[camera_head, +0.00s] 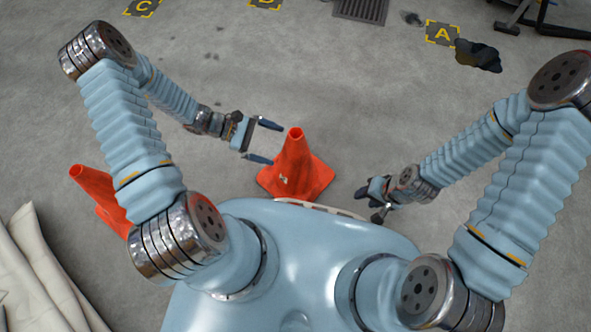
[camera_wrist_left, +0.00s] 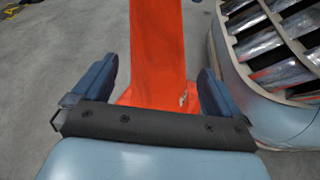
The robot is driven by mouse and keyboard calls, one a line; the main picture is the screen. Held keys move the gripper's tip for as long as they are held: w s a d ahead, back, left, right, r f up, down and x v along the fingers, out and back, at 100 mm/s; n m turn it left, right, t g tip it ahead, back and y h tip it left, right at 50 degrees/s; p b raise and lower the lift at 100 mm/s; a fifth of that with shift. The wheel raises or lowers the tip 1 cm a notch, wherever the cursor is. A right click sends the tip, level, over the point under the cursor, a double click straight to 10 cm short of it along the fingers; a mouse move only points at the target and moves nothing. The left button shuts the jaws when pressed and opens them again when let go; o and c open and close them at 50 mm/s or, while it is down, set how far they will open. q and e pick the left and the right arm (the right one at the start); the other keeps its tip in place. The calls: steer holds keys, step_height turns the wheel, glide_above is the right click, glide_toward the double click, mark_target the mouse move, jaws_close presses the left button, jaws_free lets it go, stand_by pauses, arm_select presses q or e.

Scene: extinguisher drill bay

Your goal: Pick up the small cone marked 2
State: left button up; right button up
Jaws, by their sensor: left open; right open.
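An orange cone (camera_head: 295,172) with a small pale mark low on its side stands upright on the floor, close in front of my base; the mark is too small to read surely. My left gripper (camera_head: 264,141) is open just left of this cone, its fingers pointing toward it. In the left wrist view the cone (camera_wrist_left: 158,50) rises between the two open fingers, with clear space at its sides. My right gripper (camera_head: 377,197) is open and empty to the right of the cone. A second orange cone (camera_head: 97,193) stands at the left, partly hidden by my left arm.
Pale folded cloth (camera_head: 40,275) lies at the lower left. Floor markers C (camera_head: 142,7) and A (camera_head: 442,33) lie farther off, with a black crumpled object (camera_head: 479,55) beside A. A floor grate (camera_head: 361,10) is at the top. The middle floor is clear.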

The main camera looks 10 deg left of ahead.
mark_target(296, 159)
arm_select(q)
steer(key=x, duration=0.6)
steer(key=shift+a+f+b, duration=0.15)
steer(key=shift+f+b, duration=0.05)
steer(key=shift+b, duration=0.2)
steer(key=shift+r, duration=0.1)
steer(key=c, duration=1.5)
